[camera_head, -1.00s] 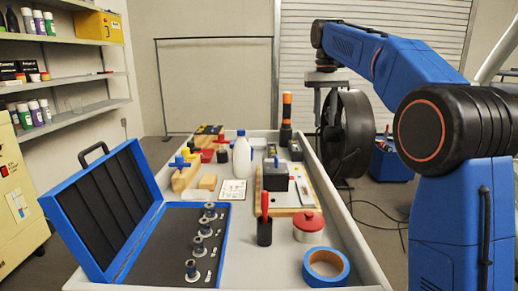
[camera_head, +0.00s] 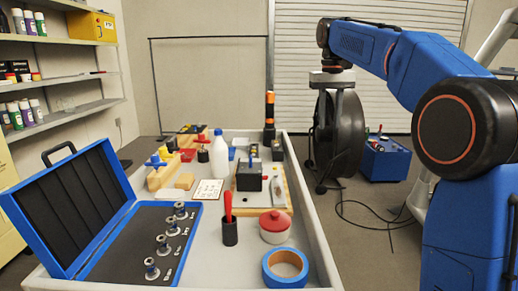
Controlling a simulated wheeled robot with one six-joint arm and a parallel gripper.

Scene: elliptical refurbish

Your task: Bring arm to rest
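My blue arm (camera_head: 425,70) reaches in from the right of the head view, bent over at the top. My gripper (camera_head: 331,96) hangs pointing down at the arm's far end, to the right of the white workbench (camera_head: 318,232). It appears in front of a large dark drum-like wheel (camera_head: 345,135), and its fingers blend into that dark background. Whether they are apart or together is unclear. I see no object held in it.
The workbench holds an open blue case (camera_head: 92,195), a white bottle (camera_head: 219,158), a red-lidded pot (camera_head: 274,226) and blue tape (camera_head: 285,268). Shelves (camera_head: 70,75) stand left. A blue toolbox (camera_head: 385,160) and a loose cable (camera_head: 365,215) are on the floor right.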

